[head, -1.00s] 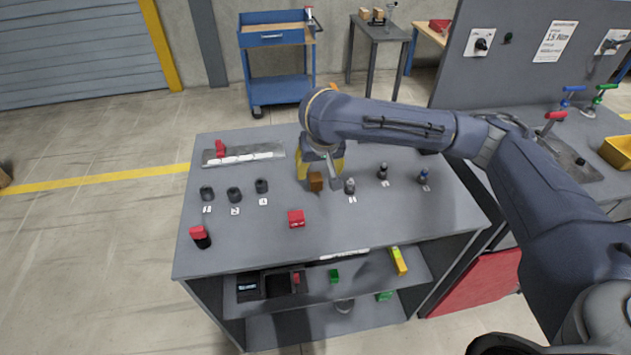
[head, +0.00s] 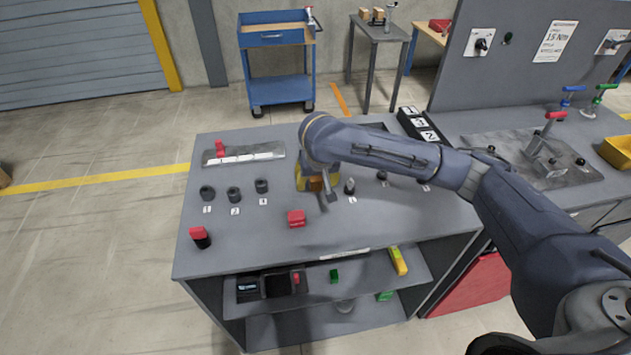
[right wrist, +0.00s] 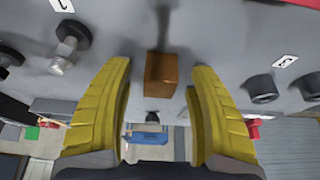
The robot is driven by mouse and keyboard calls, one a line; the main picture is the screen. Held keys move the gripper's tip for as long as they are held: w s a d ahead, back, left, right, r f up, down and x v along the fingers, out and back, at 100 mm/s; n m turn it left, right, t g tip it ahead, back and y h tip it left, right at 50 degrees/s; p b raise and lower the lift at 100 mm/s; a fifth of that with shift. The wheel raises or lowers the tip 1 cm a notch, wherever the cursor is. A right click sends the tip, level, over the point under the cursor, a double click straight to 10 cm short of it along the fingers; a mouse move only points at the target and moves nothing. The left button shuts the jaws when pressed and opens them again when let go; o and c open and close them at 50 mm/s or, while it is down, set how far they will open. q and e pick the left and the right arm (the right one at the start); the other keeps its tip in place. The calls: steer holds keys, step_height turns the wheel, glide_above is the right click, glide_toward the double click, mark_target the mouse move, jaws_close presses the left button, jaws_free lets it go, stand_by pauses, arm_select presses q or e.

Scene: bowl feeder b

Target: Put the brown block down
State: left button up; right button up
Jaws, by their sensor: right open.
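The brown block (head: 315,185) is at the middle of the grey table, partly hidden by my right gripper. In the right wrist view the brown block (right wrist: 160,74) stands between the two yellow fingers, with a clear gap on each side. My right gripper (head: 316,183) is open around it and low over the table; its spread fingers also show in the right wrist view (right wrist: 160,85). I cannot tell exactly how the block's underside meets the table. My left gripper is out of view.
A red block (head: 297,219) lies in front of the gripper. Several black knobs (head: 235,195) with number labels stand to the left, and small pegs (head: 350,186) to the right. A red-topped black part (head: 200,237) is near the left edge.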

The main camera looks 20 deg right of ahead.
steer(key=shift+f, duration=0.15)
steer(key=shift+o, duration=0.2)
jaws_close()
stand_by(0.4)
